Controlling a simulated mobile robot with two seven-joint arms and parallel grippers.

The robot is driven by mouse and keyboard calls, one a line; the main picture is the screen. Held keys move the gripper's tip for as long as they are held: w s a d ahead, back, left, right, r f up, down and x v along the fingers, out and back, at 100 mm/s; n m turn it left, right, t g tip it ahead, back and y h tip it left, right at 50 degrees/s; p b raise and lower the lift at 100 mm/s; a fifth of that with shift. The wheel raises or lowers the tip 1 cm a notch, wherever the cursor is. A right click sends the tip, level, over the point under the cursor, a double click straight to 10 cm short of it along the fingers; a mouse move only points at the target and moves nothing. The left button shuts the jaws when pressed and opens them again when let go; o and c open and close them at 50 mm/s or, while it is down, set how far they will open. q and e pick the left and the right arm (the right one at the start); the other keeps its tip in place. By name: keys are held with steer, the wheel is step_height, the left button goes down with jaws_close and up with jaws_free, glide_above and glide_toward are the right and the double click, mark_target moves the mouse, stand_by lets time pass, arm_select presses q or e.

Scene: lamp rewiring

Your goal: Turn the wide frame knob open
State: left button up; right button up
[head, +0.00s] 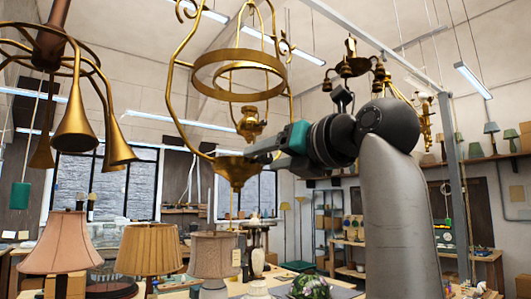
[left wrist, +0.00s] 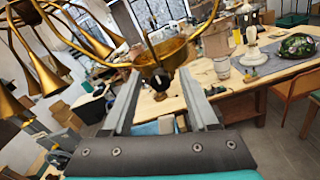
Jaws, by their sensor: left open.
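A wide brass hanging lamp frame (head: 178,95) with curved side arms and a ring hangs left of the middle in the head view. Its brass bowl (head: 237,172) is at the bottom. My left gripper (head: 258,152) is beside the bowl's right side, at about its height. In the left wrist view, the bowl (left wrist: 165,55) shows beyond and between the fingertips. A small dark knob (left wrist: 160,84) shows under the bowl, between the two fingers. The fingers are apart and I see nothing gripped. Whether a finger touches the bowl I cannot tell. My right gripper is not in view.
A brass horn chandelier (head: 75,125) hangs at the left. Another brass chandelier (head: 353,66) hangs behind my arm. Shaded table lamps (head: 150,248) stand below on a workbench (left wrist: 225,105). A grey post (head: 455,180) stands at the right.

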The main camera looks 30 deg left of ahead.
arm_select(q)
steer(key=shift+w+a, duration=0.25)
steer(key=shift+a, duration=0.25)
jaws_close()
stand_by(0.3)
